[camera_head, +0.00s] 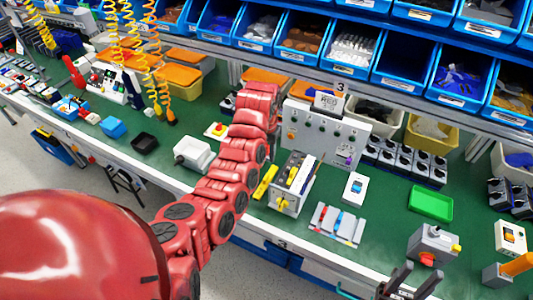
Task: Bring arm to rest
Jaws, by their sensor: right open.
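My right gripper (421,272) comes in at the bottom edge, right of centre. Its two dark fingers point up and stand apart, with nothing seen between them. Just above it on the green bench (390,210) stands a grey box with a red knob (432,245) and a yellow part on its right side. The fingertips look close to this box, but I cannot tell if they touch it. My red left arm (225,185) reaches from the lower left across the bench towards a grey control panel (325,135). I do not see its gripper.
A white box with an orange knob (510,238) stands at the far right. A green tray (430,203), a small white switch box (354,189) and a grey device with yellow parts (293,183) stand on the bench. Blue bins (350,50) line the back.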

